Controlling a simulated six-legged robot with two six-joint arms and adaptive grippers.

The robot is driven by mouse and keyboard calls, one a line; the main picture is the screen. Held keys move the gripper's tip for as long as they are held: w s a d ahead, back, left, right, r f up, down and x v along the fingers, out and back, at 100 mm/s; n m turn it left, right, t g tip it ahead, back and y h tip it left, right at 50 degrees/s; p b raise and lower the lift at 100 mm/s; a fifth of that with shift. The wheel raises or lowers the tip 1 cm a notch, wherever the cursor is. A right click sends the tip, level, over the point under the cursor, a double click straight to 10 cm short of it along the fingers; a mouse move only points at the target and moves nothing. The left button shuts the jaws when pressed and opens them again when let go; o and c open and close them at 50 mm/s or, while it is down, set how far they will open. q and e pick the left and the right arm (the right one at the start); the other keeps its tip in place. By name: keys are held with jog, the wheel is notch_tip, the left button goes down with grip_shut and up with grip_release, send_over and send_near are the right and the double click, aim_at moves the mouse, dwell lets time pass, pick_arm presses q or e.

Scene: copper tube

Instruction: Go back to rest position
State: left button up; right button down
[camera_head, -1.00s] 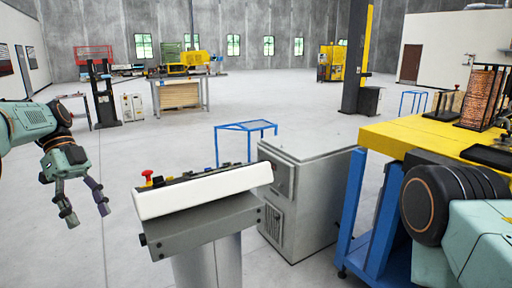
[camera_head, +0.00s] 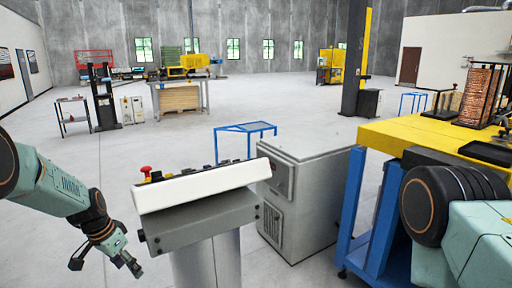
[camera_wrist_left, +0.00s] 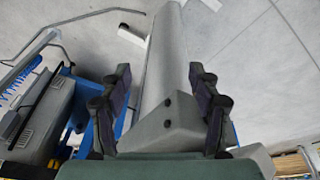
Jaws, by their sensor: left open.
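My left gripper (camera_head: 105,264) hangs low at the left of the head view, pointing down, just left of the grey control console (camera_head: 205,232). Its fingers are spread and hold nothing. In the left wrist view the open left gripper (camera_wrist_left: 160,72) has its two fingers on either side of a grey post (camera_wrist_left: 172,85), which lies beyond them; I cannot tell the gap. My right arm shows as a teal and black part at the right edge of the head view. The right gripper is out of view.
The console has a red button (camera_head: 146,170). A grey cabinet (camera_head: 318,200) stands right of it, then a yellow-topped table (camera_head: 400,136) on blue legs with copper tubes (camera_head: 482,95). A blue stand (camera_head: 246,127) is behind.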

pick_arm(q)
jog(key=s+d+f+n+y+b, duration=0.1)
jog(key=s+f+n+b, duration=0.15)
jog(key=f, duration=0.45)
jog(key=s+d+f+n+b, duration=0.1)
jog(key=s+d+f, duration=0.15)
jog(key=f, duration=0.35)
jog(key=s+d+f+b, duration=0.2)
jog(key=s+f+b, duration=0.3)
jog(key=s, duration=0.7)
jog(key=s+d+f+n+g+b, duration=0.1)
jog(key=s+d+f+b, duration=0.2)
jog(key=s+f+b, duration=0.3)
jog(key=s+d+f+n+g+b, duration=0.1)
jog(key=s+d+f+b, duration=0.2)
jog(key=s+f, duration=0.6)
jog(key=s+b, duration=0.2)
jog(key=s, duration=0.7)
jog(key=shift+s+f+y, duration=0.3)
jog(key=shift+s+f, duration=0.05)
jog(key=shift+f, duration=0.05)
jog(key=shift+s+d+r, duration=0.1)
jog(key=shift+s, duration=0.05)
